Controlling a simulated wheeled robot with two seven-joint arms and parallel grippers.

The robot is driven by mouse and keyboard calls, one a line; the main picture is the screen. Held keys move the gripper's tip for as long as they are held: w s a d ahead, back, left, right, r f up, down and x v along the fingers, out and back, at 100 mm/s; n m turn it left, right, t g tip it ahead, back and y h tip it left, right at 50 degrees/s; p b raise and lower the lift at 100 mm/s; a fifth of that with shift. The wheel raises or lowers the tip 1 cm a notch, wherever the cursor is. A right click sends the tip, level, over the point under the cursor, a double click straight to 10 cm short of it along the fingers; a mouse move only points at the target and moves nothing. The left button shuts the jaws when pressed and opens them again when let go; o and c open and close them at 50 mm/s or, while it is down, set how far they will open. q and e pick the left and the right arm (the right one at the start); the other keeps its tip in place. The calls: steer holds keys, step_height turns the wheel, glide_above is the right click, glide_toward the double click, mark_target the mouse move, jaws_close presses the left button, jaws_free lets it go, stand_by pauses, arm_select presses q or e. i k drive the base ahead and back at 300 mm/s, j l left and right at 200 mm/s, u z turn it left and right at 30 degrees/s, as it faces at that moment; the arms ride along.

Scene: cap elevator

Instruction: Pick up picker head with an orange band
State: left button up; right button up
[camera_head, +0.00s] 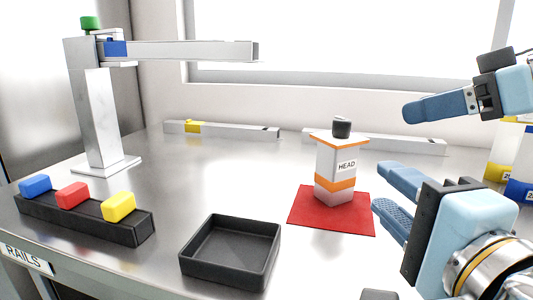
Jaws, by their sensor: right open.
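The picker head (340,165) is a whitish block with an orange band, a "HEAD" label and a dark knob on top. It stands upright on a red mat (300,212), right of the middle. Neither gripper visibly touches the head.
A black tray (190,264) stands in front, left of the mat. A dark rack (75,222) with blue, red and yellow blocks is at left. Behind it rises a grey column with an arm (190,50). Pale rails (220,130) lie at the back. The middle table is clear.

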mark_target(335, 178)
steer(key=k+l, duration=0.1)
steer(key=k, duration=0.4)
steer(key=k+l, duration=0.15)
steer(key=k, duration=0.3)
steer(key=k+l, duration=0.1)
steer(key=k, duration=0.4)
